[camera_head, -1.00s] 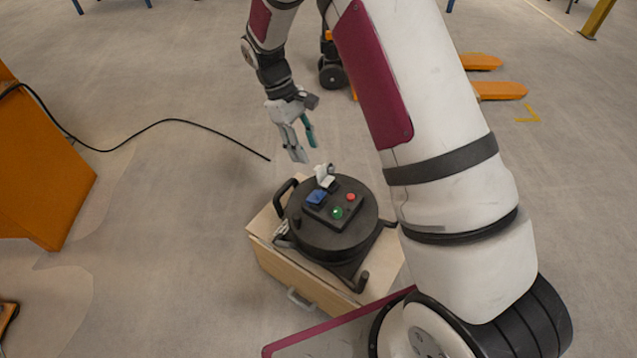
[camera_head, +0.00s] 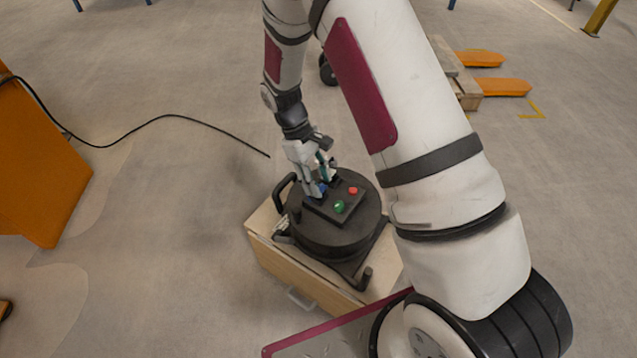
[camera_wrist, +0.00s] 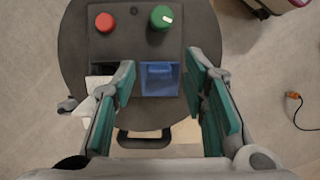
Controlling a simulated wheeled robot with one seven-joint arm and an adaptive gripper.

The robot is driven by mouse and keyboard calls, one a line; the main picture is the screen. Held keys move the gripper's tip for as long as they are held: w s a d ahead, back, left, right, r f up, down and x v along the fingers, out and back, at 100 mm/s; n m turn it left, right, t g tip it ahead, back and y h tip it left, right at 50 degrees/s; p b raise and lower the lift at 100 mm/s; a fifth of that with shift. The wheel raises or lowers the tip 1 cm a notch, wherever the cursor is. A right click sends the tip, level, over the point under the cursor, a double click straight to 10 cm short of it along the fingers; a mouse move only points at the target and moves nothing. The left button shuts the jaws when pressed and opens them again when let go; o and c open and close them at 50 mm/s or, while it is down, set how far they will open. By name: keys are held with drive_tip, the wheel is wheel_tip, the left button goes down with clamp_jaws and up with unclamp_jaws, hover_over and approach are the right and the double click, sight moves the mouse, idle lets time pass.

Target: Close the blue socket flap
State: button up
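The blue socket flap (camera_wrist: 160,80) is on the black panel of a round black drum, between my two fingers in the wrist view. I cannot tell how far it stands open. In the head view only a bit of blue (camera_head: 322,188) shows beside my fingertips. My gripper (camera_head: 320,186) is low over the panel. In the wrist view my gripper (camera_wrist: 158,68) has its teal-padded fingers apart, one on each side of the blue flap, with nothing held. Contact with the flap cannot be told.
A red button (camera_head: 353,190) and a green knob (camera_head: 339,207) sit on the panel beside the socket. A white flap (camera_wrist: 98,84) lies left of the blue one in the wrist view. The drum (camera_head: 330,238) stands on a wooden box (camera_head: 290,275). A black cable crosses the floor.

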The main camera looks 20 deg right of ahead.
drive_tip(key=shift+s+d+f, duration=0.1)
drive_tip(key=shift+f, duration=0.2)
clamp_jaws()
drive_tip(key=shift+s, duration=0.1)
drive_tip(key=shift+s+d+f+t+y, duration=0.2)
drive_tip(key=shift+t+y, duration=0.1)
drive_tip(key=shift+t, duration=0.15)
drive_tip(key=shift+s+d+f+t+y, duration=0.1)
drive_tip(key=shift+s+d+t+y, duration=0.15)
drive_tip(key=shift+t, duration=0.2)
drive_tip(key=shift+s+d+f+t+y, duration=0.1)
drive_tip(key=shift+s+f+t+y, duration=0.25)
drive_tip(key=shift+t+y, duration=0.4)
drive_tip(key=shift+f+t+y, duration=0.25)
drive_tip(key=shift+t+y, duration=0.05)
drive_tip(key=shift+t, duration=0.35)
